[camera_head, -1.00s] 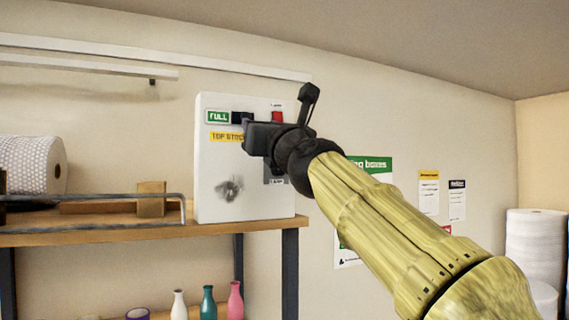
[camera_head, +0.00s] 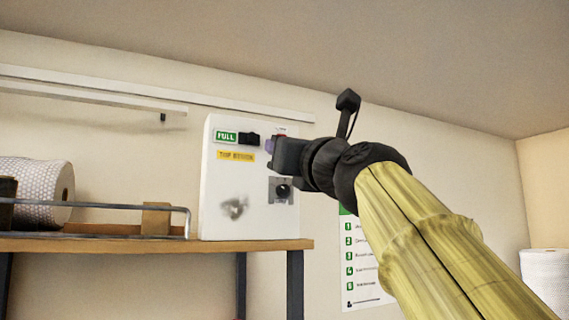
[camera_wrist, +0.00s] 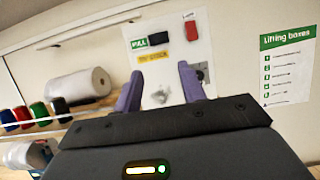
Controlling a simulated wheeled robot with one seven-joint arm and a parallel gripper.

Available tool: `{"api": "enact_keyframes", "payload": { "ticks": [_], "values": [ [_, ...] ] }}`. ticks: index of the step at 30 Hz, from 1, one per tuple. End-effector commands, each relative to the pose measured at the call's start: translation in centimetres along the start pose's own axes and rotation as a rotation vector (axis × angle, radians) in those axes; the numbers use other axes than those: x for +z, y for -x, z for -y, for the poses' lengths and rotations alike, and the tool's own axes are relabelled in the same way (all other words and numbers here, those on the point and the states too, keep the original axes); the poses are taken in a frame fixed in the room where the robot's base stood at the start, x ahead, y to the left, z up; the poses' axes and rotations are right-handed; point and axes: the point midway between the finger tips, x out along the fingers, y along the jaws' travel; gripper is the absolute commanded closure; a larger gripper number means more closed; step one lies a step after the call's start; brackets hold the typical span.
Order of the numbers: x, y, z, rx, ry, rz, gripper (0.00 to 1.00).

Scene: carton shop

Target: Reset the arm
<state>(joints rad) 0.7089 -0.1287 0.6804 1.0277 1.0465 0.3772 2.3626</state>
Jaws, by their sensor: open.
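My gripper (camera_head: 271,154) is raised in front of the right part of a white control box in the head view. The wrist view shows its two purple fingers (camera_wrist: 160,88) apart with nothing between them. The white control box (camera_head: 222,185) stands on a wooden shelf. Whether the fingers touch the box cannot be told.
The wooden shelf (camera_head: 110,245) has a metal rail (camera_head: 110,206) along its front. A roll of wrap (camera_head: 40,183) lies at its left. A lifting poster (camera_wrist: 286,65) hangs on the wall to the right. Another white roll (camera_head: 545,268) stands at the far right.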

Motion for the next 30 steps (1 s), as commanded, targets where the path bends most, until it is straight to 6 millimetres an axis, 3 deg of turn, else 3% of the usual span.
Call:
{"api": "enact_keyframes", "payload": {
  "ticks": [14,18,20,23,30],
  "values": [
    [0.0,0.0,0.0,0.0,0.001,0.0,0.59],
    [-1.2,-0.2,0.6,-0.01,0.04,-0.027,0.59],
    [-2.9,-0.5,1.3,-0.02,0.089,-0.062,0.59],
    [-7.1,-0.8,3.0,-0.034,0.226,-0.156,0.59],
    [-21.1,0.7,7.5,0.031,0.674,-0.47,0.59]
  ]
}}
